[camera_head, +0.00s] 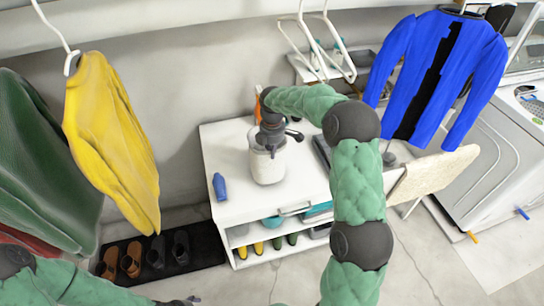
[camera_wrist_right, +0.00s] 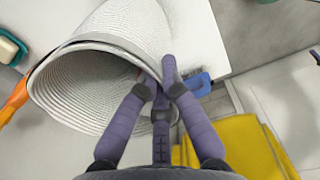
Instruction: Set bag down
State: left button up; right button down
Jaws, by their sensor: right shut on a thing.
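The bag (camera_head: 267,168) is a pale, woven, basket-like container. It is upright at the white cabinet top (camera_head: 228,147); I cannot tell whether its base touches the surface. My right gripper (camera_head: 271,145) reaches down over it from above. In the right wrist view the fingers (camera_wrist_right: 155,82) are shut on the rim of the bag (camera_wrist_right: 110,68), whose open mouth faces the camera's lower left. My left gripper (camera_head: 183,301) shows only partly at the bottom edge of the head view, away from the bag, and its jaws are unclear.
A yellow sweater (camera_head: 110,140) and a blue jacket (camera_head: 430,75) hang at the sides. Shoes (camera_head: 132,258) line a dark mat.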

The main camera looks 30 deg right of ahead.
jog(key=shift+f, duration=0.9)
jog(key=shift+f, duration=0.15)
jog(key=c, duration=1.4)
grip_release()
notch_tip(320, 180, up, 12)
jog(key=p, duration=0.2)
jog(key=shift+s+p, duration=0.1)
jog(key=shift+p, duration=0.25)
jog(key=shift+s, duration=0.1)
